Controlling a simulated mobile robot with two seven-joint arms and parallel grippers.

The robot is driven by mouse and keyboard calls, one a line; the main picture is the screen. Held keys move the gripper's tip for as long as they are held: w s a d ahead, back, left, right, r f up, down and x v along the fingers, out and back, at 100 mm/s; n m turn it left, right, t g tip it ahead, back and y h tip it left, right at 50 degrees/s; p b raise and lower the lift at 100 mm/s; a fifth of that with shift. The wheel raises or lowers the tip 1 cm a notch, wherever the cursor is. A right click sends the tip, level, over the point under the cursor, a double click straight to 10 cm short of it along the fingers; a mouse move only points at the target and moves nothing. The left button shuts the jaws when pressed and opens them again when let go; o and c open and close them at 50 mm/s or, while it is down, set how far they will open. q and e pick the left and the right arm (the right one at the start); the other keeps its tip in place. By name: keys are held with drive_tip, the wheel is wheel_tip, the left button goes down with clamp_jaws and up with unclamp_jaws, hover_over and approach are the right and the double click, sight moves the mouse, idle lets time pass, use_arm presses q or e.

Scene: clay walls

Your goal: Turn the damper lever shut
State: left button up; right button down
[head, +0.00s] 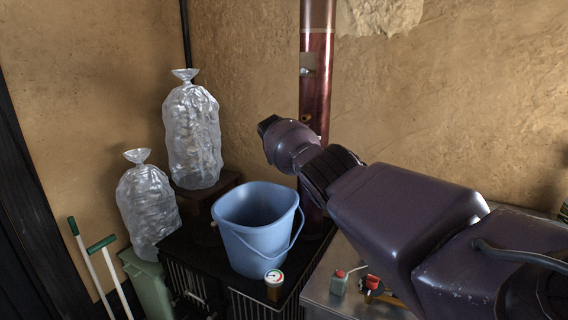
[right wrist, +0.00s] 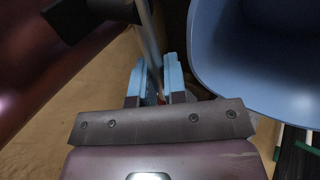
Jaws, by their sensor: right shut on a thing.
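The damper lever shows in the right wrist view as a thin metal rod (right wrist: 148,32) that runs up from between the fingers. A black block (right wrist: 88,14) lies at the top left, by the rod. My right gripper (right wrist: 154,75) has its blue fingers shut on the rod. In the head view my right arm reaches in from the right, and the lever and fingertips are not clearly visible there. A dark red pipe (head: 317,70) runs down the wall corner behind my arm, and its lower part is mostly covered. My left gripper is not in view.
A blue bucket (head: 258,235) stands on a black stove-like box below my arm and fills the right of the wrist view (right wrist: 270,70). Two clear filled bags (head: 192,135) stand at left.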

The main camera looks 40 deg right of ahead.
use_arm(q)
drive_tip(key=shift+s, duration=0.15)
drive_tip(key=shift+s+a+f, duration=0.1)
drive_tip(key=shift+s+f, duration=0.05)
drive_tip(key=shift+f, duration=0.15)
use_arm(e)
drive_tip(key=c, duration=1.2)
unclamp_jaws()
